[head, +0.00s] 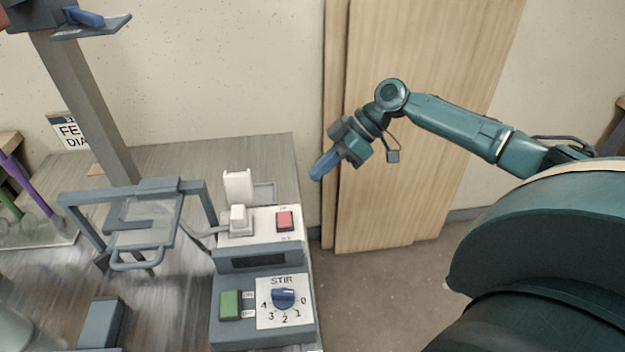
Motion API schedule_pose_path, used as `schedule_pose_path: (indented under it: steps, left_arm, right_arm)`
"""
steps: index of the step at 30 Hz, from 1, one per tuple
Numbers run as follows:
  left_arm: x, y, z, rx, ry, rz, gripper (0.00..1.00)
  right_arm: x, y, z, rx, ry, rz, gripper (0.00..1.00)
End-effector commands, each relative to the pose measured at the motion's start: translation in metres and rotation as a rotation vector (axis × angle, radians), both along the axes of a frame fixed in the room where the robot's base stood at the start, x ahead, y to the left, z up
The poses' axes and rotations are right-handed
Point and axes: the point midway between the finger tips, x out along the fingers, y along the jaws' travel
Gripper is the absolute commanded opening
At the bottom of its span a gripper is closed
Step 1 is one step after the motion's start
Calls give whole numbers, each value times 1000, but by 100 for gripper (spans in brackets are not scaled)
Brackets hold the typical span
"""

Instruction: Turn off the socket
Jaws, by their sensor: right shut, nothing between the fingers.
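The socket (261,223) is a white-topped unit on a grey housing at the right side of the table. A red rocker switch (285,220) sits on its right half. A white plug (238,220) with a grey cable is in its left half, and a white flap (238,187) stands up behind the plug. My right gripper (317,177) reaches in from the right, with its blue fingers shut and empty. It is in the air above and to the right of the socket, apart from it. My left gripper is not in view.
In front of the socket is a STIR panel (263,312) with a green switch (231,304) and a blue knob (284,298). A grey frame stand (140,220) and a tall post (88,110) stand left. Wooden boards (420,190) lean on the wall behind my right arm.

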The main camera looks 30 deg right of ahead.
Motion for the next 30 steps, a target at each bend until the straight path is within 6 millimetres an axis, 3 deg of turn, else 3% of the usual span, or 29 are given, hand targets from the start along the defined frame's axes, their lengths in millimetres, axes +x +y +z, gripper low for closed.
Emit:
schedule_pose_path:
  steps: [12,19,30]
  left_arm:
    - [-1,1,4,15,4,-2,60]
    - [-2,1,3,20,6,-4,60]
    - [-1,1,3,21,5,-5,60]
  right_arm:
    - [17,62,-60,1,1,3,0]
    - [11,60,-91,0,3,-1,0]
    - [10,61,-98,0,1,-1,0]
